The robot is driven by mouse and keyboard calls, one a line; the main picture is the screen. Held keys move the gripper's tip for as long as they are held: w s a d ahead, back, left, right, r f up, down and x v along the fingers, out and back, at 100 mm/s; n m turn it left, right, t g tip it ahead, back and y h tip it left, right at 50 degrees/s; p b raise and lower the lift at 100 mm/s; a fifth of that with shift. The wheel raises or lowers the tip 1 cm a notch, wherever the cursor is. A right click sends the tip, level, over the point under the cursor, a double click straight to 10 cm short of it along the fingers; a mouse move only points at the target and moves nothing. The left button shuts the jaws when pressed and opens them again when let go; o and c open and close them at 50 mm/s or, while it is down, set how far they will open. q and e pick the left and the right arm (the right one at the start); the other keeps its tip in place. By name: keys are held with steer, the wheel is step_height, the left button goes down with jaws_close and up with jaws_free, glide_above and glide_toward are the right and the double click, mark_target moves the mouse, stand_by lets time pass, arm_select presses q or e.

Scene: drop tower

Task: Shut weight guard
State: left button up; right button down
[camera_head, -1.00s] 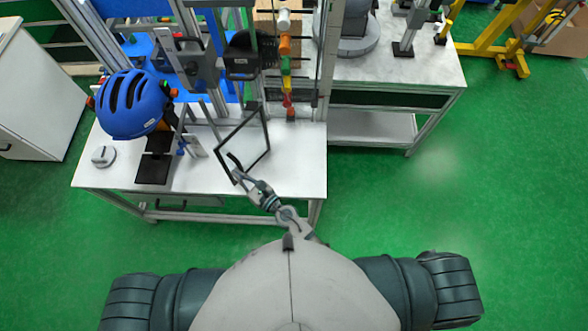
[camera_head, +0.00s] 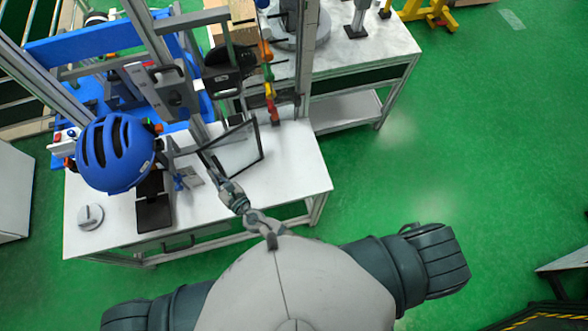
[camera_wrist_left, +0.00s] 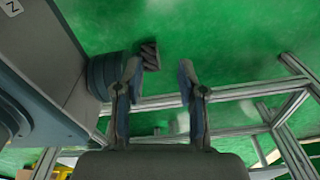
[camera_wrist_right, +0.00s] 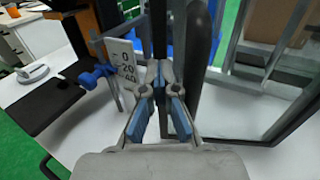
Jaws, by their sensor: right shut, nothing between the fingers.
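The weight guard is a clear panel in a black frame (camera_head: 262,140). It stands upright over the white bench, at an angle to the drop tower, in the head view. In the right wrist view its frame (camera_wrist_right: 287,125) fills the right side. My right gripper (camera_head: 213,172) is by the guard's near left edge. In the right wrist view its fingertips (camera_wrist_right: 158,72) are together, just left of a dark curved bar (camera_wrist_right: 199,55), which looks like the guard's handle. Whether they touch it is unclear. My left gripper (camera_wrist_left: 158,75) is open and empty, away from the bench.
The tower's metal posts (camera_head: 150,40) rise behind.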

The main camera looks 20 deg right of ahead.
arm_select(q)
steer(key=shift+s+d+r, duration=0.1)
steer(key=shift+s+d, duration=0.05)
steer(key=shift+s, duration=0.1)
stand_by(0.5)
steer(key=shift+d, duration=0.55)
steer(key=shift+s, duration=0.1)
